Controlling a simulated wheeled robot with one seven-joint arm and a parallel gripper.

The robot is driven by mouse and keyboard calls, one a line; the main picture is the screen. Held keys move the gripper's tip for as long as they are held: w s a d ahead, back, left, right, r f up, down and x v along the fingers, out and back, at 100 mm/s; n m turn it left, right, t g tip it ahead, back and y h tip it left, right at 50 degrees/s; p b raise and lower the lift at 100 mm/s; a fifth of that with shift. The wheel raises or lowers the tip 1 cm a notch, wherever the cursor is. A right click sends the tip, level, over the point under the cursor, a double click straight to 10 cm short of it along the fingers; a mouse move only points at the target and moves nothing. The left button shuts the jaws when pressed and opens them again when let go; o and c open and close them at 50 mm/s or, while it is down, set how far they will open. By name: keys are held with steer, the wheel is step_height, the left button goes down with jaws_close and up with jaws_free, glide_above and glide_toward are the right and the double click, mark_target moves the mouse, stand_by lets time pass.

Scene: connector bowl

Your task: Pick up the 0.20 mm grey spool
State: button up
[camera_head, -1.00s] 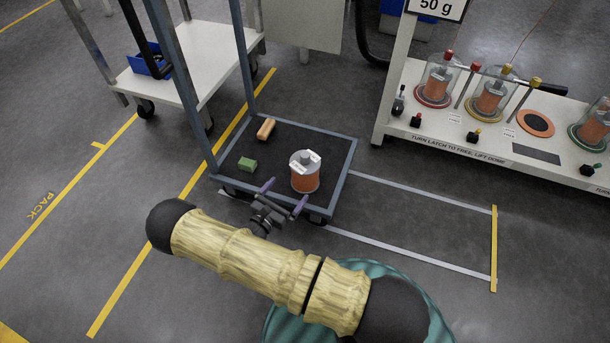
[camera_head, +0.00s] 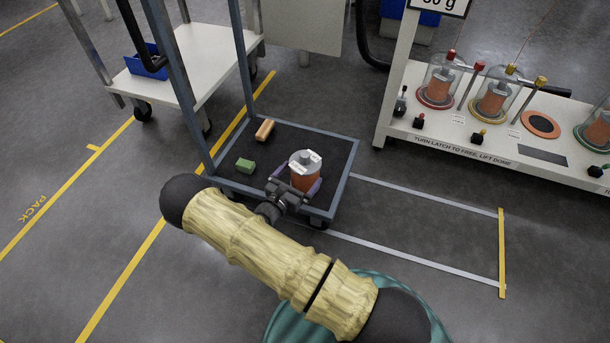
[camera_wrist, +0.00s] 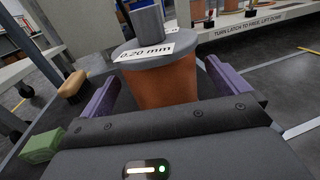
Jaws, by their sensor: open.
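The grey-topped spool (camera_head: 305,172) wound with copper-coloured wire stands upright on the dark deck of the cart (camera_head: 342,178). In the wrist view the spool (camera_wrist: 163,85) carries a white label reading "0.20 mm". My gripper (camera_head: 296,188) is at the spool's near side, with its purple fingers open. In the wrist view one finger of my gripper (camera_wrist: 160,88) is on each side of the spool's wound body, below its grey top flange. Small gaps appear beside the spool; whether either finger touches it I cannot tell.
A green block (camera_head: 245,165) and an orange-brown brush-like block (camera_head: 265,129) lie on the deck left of the spool. The cart's blue-grey uprights (camera_head: 181,85) rise at its left. A white bench (camera_head: 440,130) with domed spools stands at the right. Taped floor right of the cart is clear.

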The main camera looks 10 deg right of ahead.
mark_target(305, 154)
steer(key=b+x, duration=0.2)
steer(key=x, duration=0.1)
steer(key=shift+f, duration=0.2)
steer(key=shift+w+d+r, duration=0.15)
steer(key=shift+w, duration=0.1)
steer(key=c, duration=1.6)
steer(key=shift+r, duration=0.15)
steer(key=shift+c, duration=0.9)
step_height(305, 154, up, 10)
steer(key=p, duration=0.7)
